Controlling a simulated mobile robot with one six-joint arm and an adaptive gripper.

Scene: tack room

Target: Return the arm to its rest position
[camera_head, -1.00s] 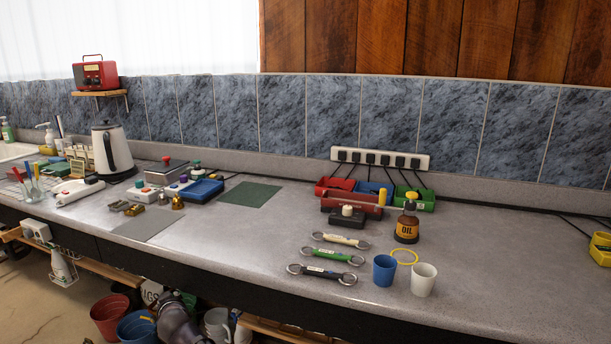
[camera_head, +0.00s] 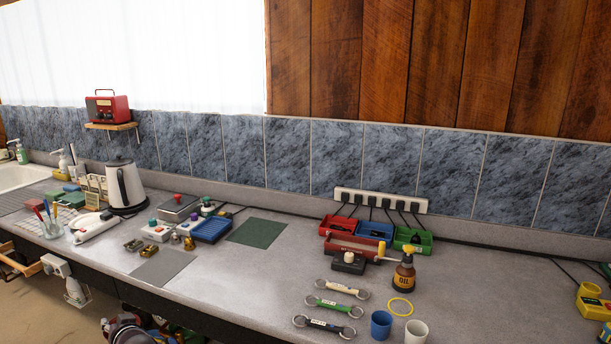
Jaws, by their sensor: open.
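My gripper is not in view. The grey worktop (camera_head: 262,283) runs across the picture, and no arm link of mine shows clearly over it. A small mixed cluster of dark, red and grey shapes (camera_head: 125,331) shows below the front edge at the bottom left. It is cut off by the frame, and I cannot tell what all of it is.
Several ring-ended bars, including a green one (camera_head: 337,307), lie near a blue cup (camera_head: 381,324), a white cup (camera_head: 416,333) and an oil bottle (camera_head: 404,271). Open trays, including a blue one (camera_head: 375,231), stand behind. A kettle (camera_head: 126,187) stands left. The middle front is clear.

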